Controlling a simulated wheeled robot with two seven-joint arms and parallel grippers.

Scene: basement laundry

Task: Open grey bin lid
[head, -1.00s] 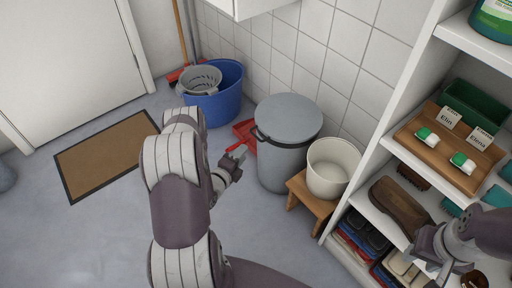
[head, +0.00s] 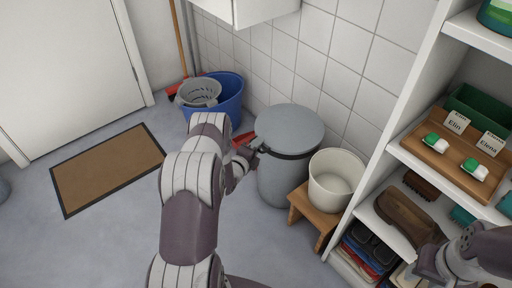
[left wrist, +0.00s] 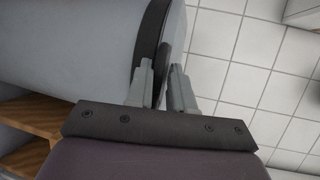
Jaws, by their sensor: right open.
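The grey bin (head: 283,180) stands against the tiled wall, with its round grey lid (head: 290,128) lying flat and closed on top. A dark band runs below the lid's rim, with a dark handle at its left front. My left gripper (head: 252,153) is at this handle. In the left wrist view, the fingers of my left gripper (left wrist: 162,75) stand on either side of a dark strip at the rim of the bin (left wrist: 75,45); whether they press on it is unclear. My right gripper (head: 428,268) is open at the lower right, by the shelf, partly cut off.
A white pot (head: 335,180) on a small wooden stool (head: 312,215) stands close to the bin's right. A blue bucket (head: 229,100) with a grey basket (head: 199,93) is behind left. A white shelf (head: 395,150) fills the right. The floor by the mat (head: 108,168) is clear.

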